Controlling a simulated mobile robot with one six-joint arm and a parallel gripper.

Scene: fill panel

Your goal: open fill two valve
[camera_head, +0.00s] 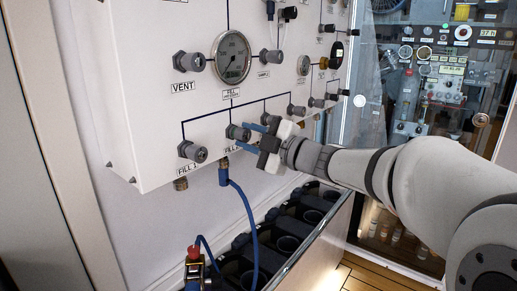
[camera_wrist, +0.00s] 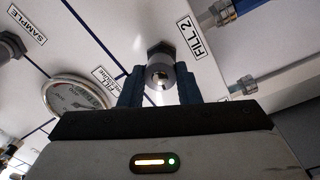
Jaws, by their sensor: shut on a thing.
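The fill two valve is a small round knob (camera_head: 236,132) on the white panel, on the lower row to the right of the FILL 1 knob (camera_head: 194,152). In the wrist view the valve's metallic knob (camera_wrist: 160,76) is beside the FILL 2 label (camera_wrist: 192,36). My gripper (camera_head: 249,132) reaches it from the right. Its two blue fingers lie on either side of the knob and are shut on it, as also seen at the gripper in the wrist view (camera_wrist: 160,88). The knob's sides are hidden by the fingers.
A pressure gauge (camera_head: 231,57) and the VENT knob (camera_head: 189,62) are above. A blue hose (camera_head: 239,195) hangs below the valve. Dark cylinders stand in a white-sided trough (camera_head: 316,237) under the panel. A glazed equipment cabinet is at the right.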

